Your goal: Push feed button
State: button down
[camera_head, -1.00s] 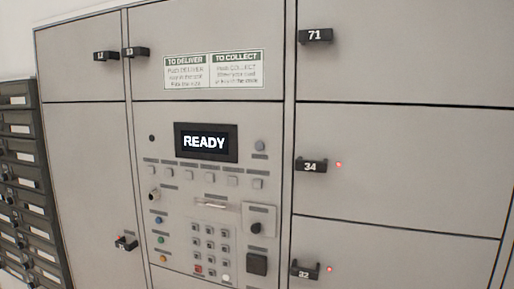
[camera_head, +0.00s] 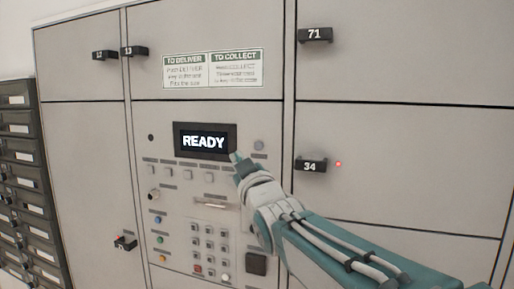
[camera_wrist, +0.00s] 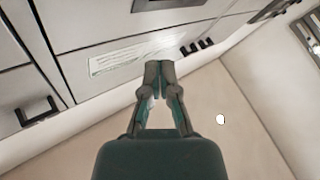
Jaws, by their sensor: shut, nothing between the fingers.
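The control panel (camera_head: 165,225) has a dark display (camera_head: 204,141) reading READY. Under it is a row of small square grey buttons (camera_head: 187,174) with labels too small to read, so I cannot tell which is the feed button. Coloured round buttons (camera_head: 158,238) run down the left side, and a keypad (camera_head: 203,243) sits lower. My gripper (camera_head: 235,157) is shut and empty, its tips near the display's lower right corner; I cannot tell whether they touch the panel. My gripper and arm hide the right end of the button row. The gripper also shows shut in the wrist view (camera_wrist: 159,66).
Locker doors surround the panel, with protruding black handles 34 (camera_head: 311,165), 71 (camera_head: 315,35) and 13 (camera_head: 134,51). An instruction sign (camera_head: 212,69) is above the display. Dark mailboxes (camera_head: 28,190) stand at the left.

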jog(key=shift+d, duration=0.1)
send_near(251, 142)
jog(key=w+a, duration=0.1)
jog(key=w+a+r, duration=0.1)
jog(key=w+a, duration=0.1)
jog(key=shift+w+r, duration=0.3)
jog(key=shift+w, duration=0.25)
dwell(1.3)
jog(key=shift+w+d+r, duration=0.1)
jog(key=shift+w+d, duration=0.15)
jog(key=shift+w, duration=0.1)
jog(key=shift+w+d, duration=0.1)
jog(key=shift+w, duration=0.25)
dwell(0.7)
jog(key=shift+s, duration=0.15)
jog(key=shift+s+a, duration=0.3)
jog(key=shift+s, duration=0.35)
